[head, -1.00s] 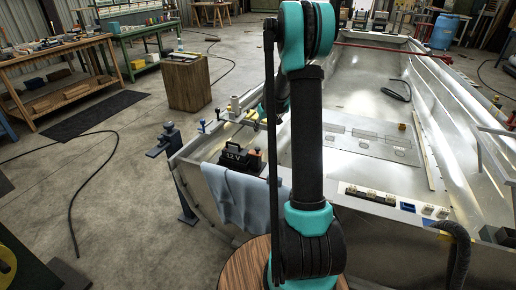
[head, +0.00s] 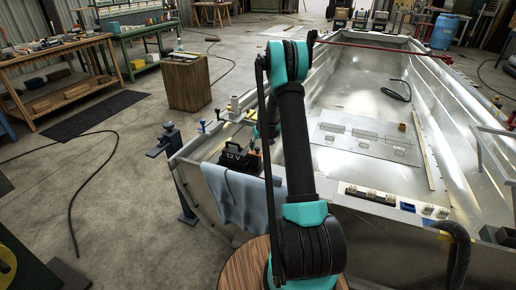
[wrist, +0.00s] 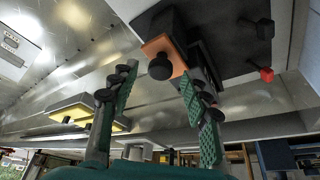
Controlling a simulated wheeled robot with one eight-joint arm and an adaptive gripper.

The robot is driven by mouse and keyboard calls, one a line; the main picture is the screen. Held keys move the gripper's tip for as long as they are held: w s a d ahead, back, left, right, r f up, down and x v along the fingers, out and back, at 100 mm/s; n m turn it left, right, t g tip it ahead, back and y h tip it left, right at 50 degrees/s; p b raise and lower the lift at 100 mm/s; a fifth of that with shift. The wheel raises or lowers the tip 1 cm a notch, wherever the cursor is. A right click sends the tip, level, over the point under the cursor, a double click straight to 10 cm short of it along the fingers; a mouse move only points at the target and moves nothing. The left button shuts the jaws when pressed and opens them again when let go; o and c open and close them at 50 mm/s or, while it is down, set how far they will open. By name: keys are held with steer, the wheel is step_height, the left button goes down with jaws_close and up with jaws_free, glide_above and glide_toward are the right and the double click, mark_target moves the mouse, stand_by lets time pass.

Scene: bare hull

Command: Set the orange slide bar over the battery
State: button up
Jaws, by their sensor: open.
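The black battery (head: 236,159), marked 12 V, sits upright at the boat's near left edge, above a draped blue cloth. Its dark body with a red and a black terminal fills the upper right of the wrist view (wrist: 235,45). An orange piece with a round black knob (wrist: 172,50), which looks like part of the slide bar, shows beside the battery. My gripper (wrist: 158,74) is open, with its green-padded fingers on either side of the knob in the picture. I cannot tell whether they touch it.
The boat's bare metal hull (head: 355,105) opens to the right, with a flat panel (head: 365,142) on its floor. A row of small parts (head: 400,205) lies along the near ledge. A wooden block stand (head: 188,85) is on the floor at left.

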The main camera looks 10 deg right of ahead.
steer(key=shift+w+a+f, duration=0.1)
steer(key=shift+w+f, duration=0.15)
steer(key=shift+f, duration=0.4)
steer(key=shift+c, duration=0.3)
jaws_close()
